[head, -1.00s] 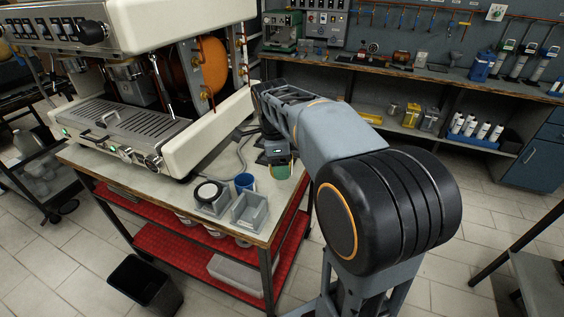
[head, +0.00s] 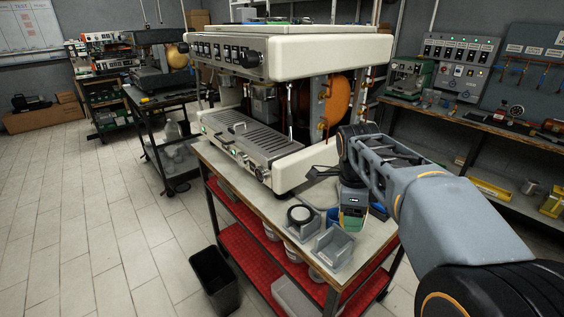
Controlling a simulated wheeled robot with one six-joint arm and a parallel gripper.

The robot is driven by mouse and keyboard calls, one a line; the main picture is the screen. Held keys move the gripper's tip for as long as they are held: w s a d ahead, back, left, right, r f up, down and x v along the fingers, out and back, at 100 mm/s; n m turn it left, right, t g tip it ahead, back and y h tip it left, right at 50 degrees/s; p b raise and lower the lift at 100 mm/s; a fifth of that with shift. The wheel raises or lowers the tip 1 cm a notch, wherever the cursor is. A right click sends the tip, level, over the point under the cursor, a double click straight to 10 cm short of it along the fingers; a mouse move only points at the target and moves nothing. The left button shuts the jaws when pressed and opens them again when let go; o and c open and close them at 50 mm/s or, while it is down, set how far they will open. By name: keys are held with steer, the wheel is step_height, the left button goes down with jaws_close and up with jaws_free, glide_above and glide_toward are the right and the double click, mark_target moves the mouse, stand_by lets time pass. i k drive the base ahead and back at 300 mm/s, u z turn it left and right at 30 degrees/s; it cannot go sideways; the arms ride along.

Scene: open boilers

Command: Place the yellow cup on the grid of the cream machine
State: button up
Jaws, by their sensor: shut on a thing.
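The cream machine (head: 318,55) stands on the table, with its slotted metal grid (head: 248,138) at the front. My gripper (head: 351,214) is to the right of the machine, over the right part of the table. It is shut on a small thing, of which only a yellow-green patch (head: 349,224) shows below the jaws. This is likely the yellow cup, but its shape is mostly hidden by the gripper. Whether it is clear of the table cannot be told.
A blue cup (head: 333,216) is close to my gripper. A black bin (head: 214,278) stands on the floor. Free floor lies to the left.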

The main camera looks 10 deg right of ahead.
mark_target(267, 137)
steer(key=u, duration=1)
steer(key=k, duration=1.1)
steer(key=z, duration=0.65)
steer(key=i, duration=1)
steer(key=z, duration=0.05)
